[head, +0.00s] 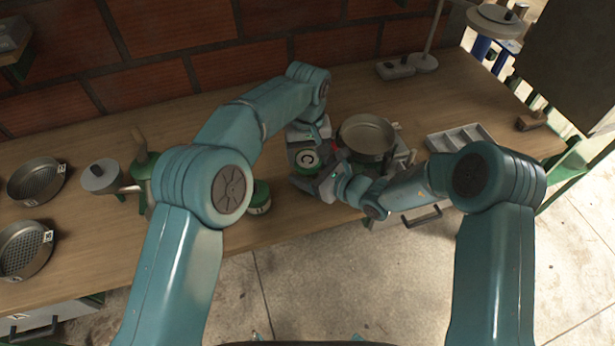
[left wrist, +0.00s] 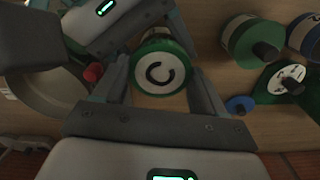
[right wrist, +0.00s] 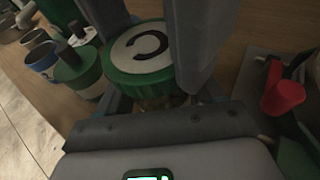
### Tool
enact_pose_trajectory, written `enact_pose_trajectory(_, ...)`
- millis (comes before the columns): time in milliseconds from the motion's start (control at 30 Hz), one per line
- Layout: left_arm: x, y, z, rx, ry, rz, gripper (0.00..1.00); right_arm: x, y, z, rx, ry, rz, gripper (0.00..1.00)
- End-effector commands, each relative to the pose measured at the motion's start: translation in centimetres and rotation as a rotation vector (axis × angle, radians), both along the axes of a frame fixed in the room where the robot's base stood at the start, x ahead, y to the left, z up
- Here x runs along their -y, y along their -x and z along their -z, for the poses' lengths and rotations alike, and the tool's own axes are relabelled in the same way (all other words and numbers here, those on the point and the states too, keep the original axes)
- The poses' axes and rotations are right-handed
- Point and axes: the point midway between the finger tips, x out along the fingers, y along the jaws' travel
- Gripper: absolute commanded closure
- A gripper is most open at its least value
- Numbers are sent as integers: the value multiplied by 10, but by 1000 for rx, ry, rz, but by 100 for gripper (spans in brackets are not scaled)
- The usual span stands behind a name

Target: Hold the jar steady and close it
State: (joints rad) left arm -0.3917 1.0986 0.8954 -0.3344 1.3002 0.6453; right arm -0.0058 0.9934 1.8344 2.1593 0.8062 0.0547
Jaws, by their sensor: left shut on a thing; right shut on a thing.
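The jar (right wrist: 150,101) stands on the bench and is mostly hidden by my grippers. Its green lid (head: 307,158) has a white top with a black ring-like mark. The lid sits on the jar; I cannot tell how tightly. My left gripper (left wrist: 160,78) has its fingers on opposite sides of the lid and is shut on it. My right gripper (right wrist: 155,88) comes from the front right, lower down, and appears shut on the jar body below the lid. The lid also shows in the left wrist view (left wrist: 160,73) and right wrist view (right wrist: 141,46).
A round metal pan (head: 366,137) stands close right of my grippers. Another green-lidded container (head: 259,198) stands to the left. Further left are a grey-topped canister (head: 100,176) and sieves (head: 37,180). A divided tray (head: 460,138) lies right. A brick wall (head: 200,50) backs the bench.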

Motion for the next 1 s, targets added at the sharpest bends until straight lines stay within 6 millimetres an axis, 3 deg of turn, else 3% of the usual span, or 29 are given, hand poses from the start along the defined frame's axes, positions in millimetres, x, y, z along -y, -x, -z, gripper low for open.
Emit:
enact_pose_trajectory(267, 0, 0, 0, 0, 0, 22, 66, 0, 0, 0, 0, -1, 1, 100)
enact_pose_trajectory(300, 0, 0, 0, 0, -1, 22, 26, 0, 0, 0, 0, -1, 1, 100)
enact_pose_trajectory(367, 0, 0, 0, 0, -1, 21, 6, 0, 0, 0, 0, -1, 1, 100)
enact_pose_trajectory(400, 0, 0, 0, 0, -1, 21, 4, 0, 0, 0, 1, -1, 1, 100)
enact_pose_trajectory(667, 1, 0, -2, 0, 1, 21, 4, 0, 0, 0, 1, 0, 0, 100)
enact_pose_trajectory(1000, 1, 0, -42, 2, 3, 20, 4, 0, 0, 0, 0, 0, -1, 100)
